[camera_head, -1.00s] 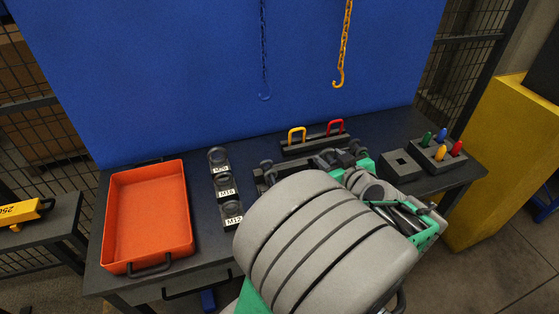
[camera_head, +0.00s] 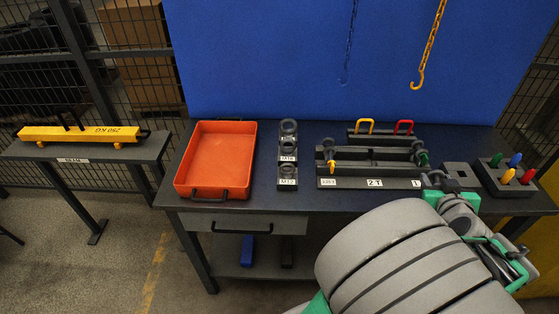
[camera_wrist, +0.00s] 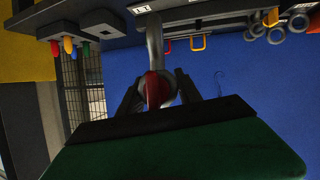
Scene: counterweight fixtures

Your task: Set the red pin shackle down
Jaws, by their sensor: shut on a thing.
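The red pin shackle shows in the wrist view as a grey bow (camera_wrist: 154,45) with a red pin end (camera_wrist: 156,90). My gripper (camera_wrist: 158,92) is shut on it, with a dark finger on each side of the red end.
A block with yellow (camera_head: 364,124) and red (camera_head: 404,126) loops stands behind the rack. Ring holders (camera_head: 287,170) and an orange tray (camera_head: 217,155) are to the left. A square-holed block (camera_head: 461,174) and a coloured-peg block (camera_head: 506,187) are right. Chains hang behind.

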